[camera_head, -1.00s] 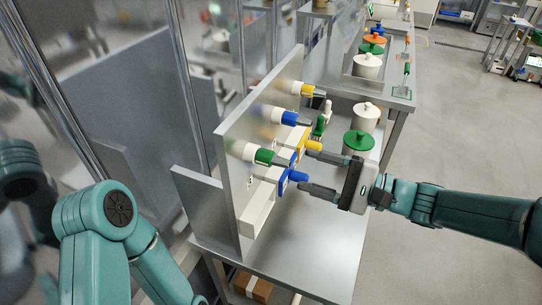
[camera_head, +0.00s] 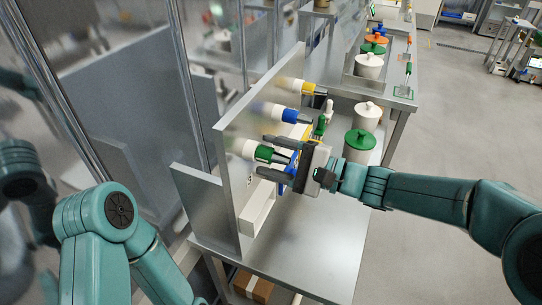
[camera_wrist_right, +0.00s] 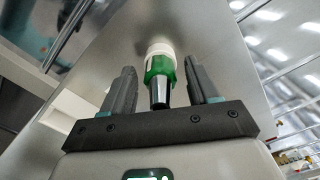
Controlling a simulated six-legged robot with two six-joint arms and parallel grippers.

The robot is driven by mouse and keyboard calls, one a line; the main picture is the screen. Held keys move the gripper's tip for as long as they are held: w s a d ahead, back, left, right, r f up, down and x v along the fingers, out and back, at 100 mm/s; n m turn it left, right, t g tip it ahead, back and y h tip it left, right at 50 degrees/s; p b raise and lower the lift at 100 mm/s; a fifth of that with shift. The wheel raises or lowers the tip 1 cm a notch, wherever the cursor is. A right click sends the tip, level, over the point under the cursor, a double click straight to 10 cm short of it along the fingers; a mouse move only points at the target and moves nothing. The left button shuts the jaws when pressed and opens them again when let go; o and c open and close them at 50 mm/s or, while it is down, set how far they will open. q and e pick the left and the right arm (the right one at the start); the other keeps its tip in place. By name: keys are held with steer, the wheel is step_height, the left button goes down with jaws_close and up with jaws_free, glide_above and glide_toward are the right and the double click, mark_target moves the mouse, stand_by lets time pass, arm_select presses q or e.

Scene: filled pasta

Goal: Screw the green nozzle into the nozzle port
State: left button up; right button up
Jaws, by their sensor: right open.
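The green nozzle (camera_head: 264,154) has a green collar and a dark tapered tip. It sits at a white cylindrical fitting (camera_head: 243,148) on the upright metal panel; I take this fitting to be the nozzle port. I cannot tell how deep the nozzle is seated. My right gripper (camera_head: 263,155) is open, with one finger on each side of the nozzle. The right wrist view shows the nozzle (camera_wrist_right: 159,72) pointing toward the palm between the open fingers (camera_wrist_right: 160,82), with gaps on both sides. My left gripper is out of view.
A blue nozzle (camera_head: 289,116) and a yellow nozzle (camera_head: 308,88) stick out of the panel (camera_head: 232,190) farther back. A blue part (camera_head: 286,188) is mostly hidden below my right gripper. White jars, one with a green lid (camera_head: 359,139), stand behind my right arm.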

steer(key=shift+f, duration=0.1)
steer(key=shift+b, duration=0.45)
steer(key=c, duration=1.1)
